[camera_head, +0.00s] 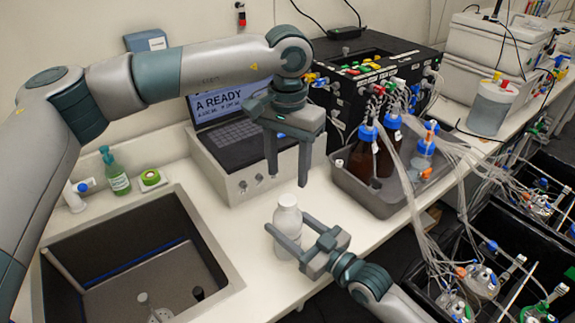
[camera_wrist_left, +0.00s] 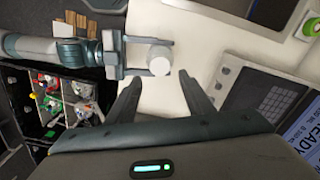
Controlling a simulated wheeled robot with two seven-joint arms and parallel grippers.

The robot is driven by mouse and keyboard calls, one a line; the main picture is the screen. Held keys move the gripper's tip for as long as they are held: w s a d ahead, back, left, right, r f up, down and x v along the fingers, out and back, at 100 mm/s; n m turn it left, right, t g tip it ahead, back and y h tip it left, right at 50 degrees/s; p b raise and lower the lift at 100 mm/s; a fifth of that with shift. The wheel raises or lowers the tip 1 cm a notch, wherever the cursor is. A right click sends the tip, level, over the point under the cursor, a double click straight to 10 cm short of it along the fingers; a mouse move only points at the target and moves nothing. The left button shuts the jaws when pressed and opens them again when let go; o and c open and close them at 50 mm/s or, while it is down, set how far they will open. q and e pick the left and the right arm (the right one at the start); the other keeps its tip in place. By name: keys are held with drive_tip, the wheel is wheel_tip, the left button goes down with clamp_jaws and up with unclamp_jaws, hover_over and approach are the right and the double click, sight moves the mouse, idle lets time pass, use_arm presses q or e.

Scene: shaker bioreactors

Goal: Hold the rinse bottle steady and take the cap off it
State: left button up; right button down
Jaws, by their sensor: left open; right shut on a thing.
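The rinse bottle is a white bottle (camera_head: 286,243) standing upright on the counter beside the sink. Its white cap (camera_head: 288,201) is on top, and the cap also shows from above in the left wrist view (camera_wrist_left: 159,66). My right gripper (camera_head: 283,241) is shut around the bottle's body, one finger on each side, below the cap. My left gripper (camera_head: 287,182) is open and empty, pointing down above the bottle. Its fingers (camera_wrist_left: 162,88) are spread in the left wrist view, with the cap beyond their tips and apart from them.
A sink (camera_head: 130,222) lies to the left. A laptop (camera_head: 228,125) on a white box stands behind the bottle. A grey tray (camera_head: 377,205) with brown bottles and tubing stands to the right.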

sight(287, 200)
use_arm(q)
drive_tip(key=shift+f, duration=3.85)
drive_tip(key=shift+c, duration=0.2)
drive_tip(key=c, duration=1)
drive_tip(key=shift+c, duration=0.2)
